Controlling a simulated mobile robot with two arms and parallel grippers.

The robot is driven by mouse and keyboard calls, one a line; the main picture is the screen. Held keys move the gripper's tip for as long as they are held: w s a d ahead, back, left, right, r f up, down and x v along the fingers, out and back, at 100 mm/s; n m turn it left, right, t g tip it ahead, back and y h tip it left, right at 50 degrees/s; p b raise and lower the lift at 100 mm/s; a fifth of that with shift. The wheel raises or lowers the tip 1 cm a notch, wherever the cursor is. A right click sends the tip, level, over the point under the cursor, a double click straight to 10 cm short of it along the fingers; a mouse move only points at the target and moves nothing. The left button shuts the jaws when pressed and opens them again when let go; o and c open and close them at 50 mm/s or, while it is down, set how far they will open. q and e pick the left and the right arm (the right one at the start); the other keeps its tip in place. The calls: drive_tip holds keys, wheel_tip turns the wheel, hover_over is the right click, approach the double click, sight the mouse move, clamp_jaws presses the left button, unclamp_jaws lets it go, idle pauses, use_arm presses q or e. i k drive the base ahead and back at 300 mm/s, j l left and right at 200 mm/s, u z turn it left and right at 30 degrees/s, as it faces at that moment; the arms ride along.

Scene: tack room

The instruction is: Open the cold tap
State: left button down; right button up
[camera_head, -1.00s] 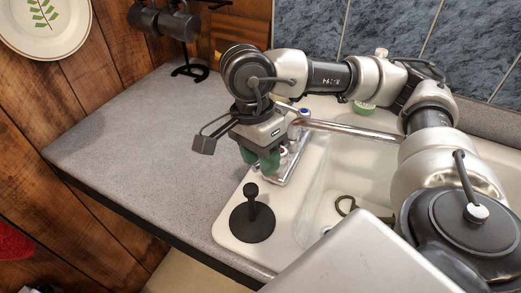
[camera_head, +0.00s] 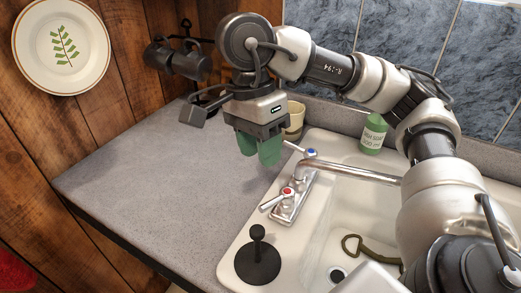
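The cold tap (camera_head: 311,154), with a blue-marked cap, is at the far end of the chrome faucet base on the sink. Its lever points left, toward my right gripper. The red-marked hot tap (camera_head: 286,191) is at the near end of the base. The spout (camera_head: 350,171) reaches right over the basin. My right gripper (camera_head: 259,150) points down with green fingertips, left of the cold tap and apparently above the counter. I see nothing held. My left gripper is out of view.
The white sink (camera_head: 232,270) bears a black plunger-like stopper (camera_head: 258,262) at its near left corner. A green soap bottle (camera_head: 373,134) and a cream cup (camera_head: 295,116) stand behind. A dark olive strap-like item (camera_head: 375,255) lies in the basin. The grey counter (camera_head: 150,185) is mostly clear.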

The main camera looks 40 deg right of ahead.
sight(309, 152)
drive_tip(key=k+j, duration=1.2)
drive_tip(key=k, duration=0.1)
